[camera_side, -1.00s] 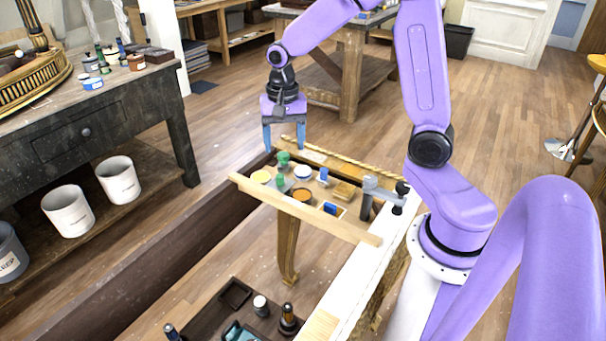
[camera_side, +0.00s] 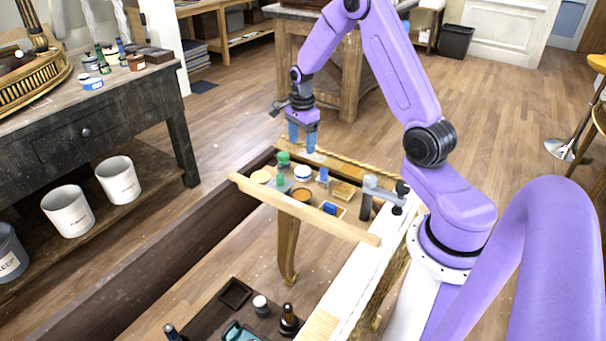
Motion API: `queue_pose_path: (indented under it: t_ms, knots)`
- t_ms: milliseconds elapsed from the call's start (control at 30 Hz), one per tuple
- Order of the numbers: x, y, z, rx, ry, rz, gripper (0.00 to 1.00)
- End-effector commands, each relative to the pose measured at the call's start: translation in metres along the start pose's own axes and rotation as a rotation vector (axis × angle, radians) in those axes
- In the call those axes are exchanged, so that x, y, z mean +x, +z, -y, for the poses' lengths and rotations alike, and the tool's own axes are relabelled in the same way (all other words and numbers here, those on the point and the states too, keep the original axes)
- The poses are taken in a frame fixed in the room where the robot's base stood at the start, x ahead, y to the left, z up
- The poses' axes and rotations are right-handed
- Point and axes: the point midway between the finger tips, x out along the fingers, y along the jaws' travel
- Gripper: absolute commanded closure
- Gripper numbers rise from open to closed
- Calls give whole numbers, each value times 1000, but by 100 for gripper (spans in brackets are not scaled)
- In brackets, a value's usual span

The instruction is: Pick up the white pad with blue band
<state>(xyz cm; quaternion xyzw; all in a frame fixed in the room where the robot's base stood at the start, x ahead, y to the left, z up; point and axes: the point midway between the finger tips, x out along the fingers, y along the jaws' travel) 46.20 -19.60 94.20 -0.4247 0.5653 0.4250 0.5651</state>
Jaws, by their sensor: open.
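The white pad with blue band (camera_side: 302,172) looks like a small round white piece with a blue edge. It lies among other small pieces in the shallow wooden tray-like frame (camera_side: 240,182), near its back middle. My gripper (camera_side: 303,148) is open and empty, with its blue fingers pointing down. In this view its fingertips are just above the pad, apart from it; the exact height gap is hard to judge.
Close around the pad are green pieces (camera_side: 283,158), a blue block (camera_side: 323,174), an orange round piece (camera_side: 301,195), a yellow disc (camera_side: 261,176) and a yellow block (camera_side: 343,190).

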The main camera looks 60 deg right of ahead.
Motion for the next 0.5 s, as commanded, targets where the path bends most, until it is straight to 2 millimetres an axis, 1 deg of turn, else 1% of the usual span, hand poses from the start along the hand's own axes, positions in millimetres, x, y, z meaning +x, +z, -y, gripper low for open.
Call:
queue_pose_path:
  t_ms: [33, 100, 233, 333, 500]
  knots:
    - [11, 0, -1, 0, 5, 0, 31]
    - [24, 0, -1, -1, 5, 0, 31]
    - [44, 0, -1, -1, 4, 0, 31]
    - [55, 0, 0, 0, 3, 0, 31]
    - [64, 0, 0, -1, 0, 0, 31]
